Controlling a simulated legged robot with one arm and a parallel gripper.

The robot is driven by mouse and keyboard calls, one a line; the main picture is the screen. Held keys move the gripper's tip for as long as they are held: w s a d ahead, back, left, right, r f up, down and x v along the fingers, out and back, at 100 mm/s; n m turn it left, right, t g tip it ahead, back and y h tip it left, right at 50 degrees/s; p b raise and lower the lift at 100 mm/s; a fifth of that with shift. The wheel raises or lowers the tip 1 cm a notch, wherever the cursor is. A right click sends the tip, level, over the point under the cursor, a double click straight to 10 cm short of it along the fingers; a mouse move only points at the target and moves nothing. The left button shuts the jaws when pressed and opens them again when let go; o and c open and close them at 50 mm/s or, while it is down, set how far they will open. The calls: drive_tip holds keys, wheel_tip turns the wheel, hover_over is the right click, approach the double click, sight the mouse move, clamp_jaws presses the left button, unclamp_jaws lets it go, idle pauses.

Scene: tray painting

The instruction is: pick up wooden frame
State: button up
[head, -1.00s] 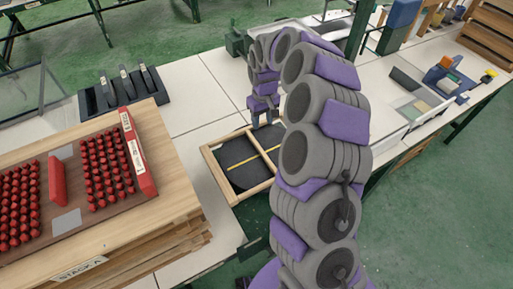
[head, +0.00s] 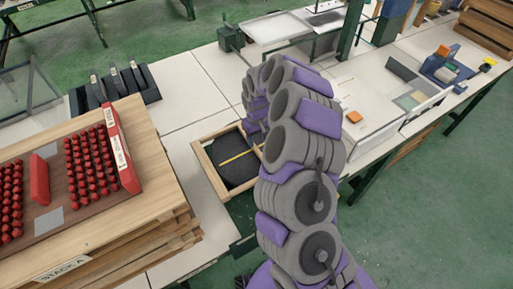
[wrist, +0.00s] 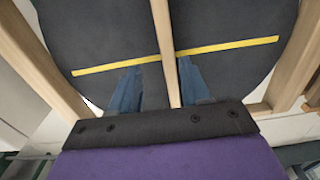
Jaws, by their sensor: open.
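The wooden frame (head: 209,171) lies on the white table, to the right of the wooden stack in the head view. It has light wood bars around a dark round pad (head: 232,173) with a yellow line across it. In the wrist view, the frame's middle bar (wrist: 166,50) runs between the two blue fingers of my gripper (wrist: 158,85). The fingers are open, one on each side of the bar. Whether they touch it I cannot tell. In the head view my arm hides the gripper and the right part of the frame.
A wooden stack (head: 150,225) with a board of red pegs (head: 85,170) stands close on the left. A black rack (head: 115,90) is behind it. A white tray-like station (head: 365,110) with an orange block is to the right of my arm.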

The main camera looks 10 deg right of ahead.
drive_tip(key=shift+a+f, duration=0.2)
drive_tip(key=shift+f, duration=0.45)
drive_tip(key=shift+a+f, duration=0.2)
drive_tip(key=shift+f, duration=0.4)
drive_tip(key=shift+a, duration=0.7)
drive_tip(key=shift+d, duration=0.85)
drive_tip(key=c, duration=0.6)
drive_tip(key=shift+a, duration=0.15)
clamp_jaws()
drive_tip(key=shift+a, duration=0.35)
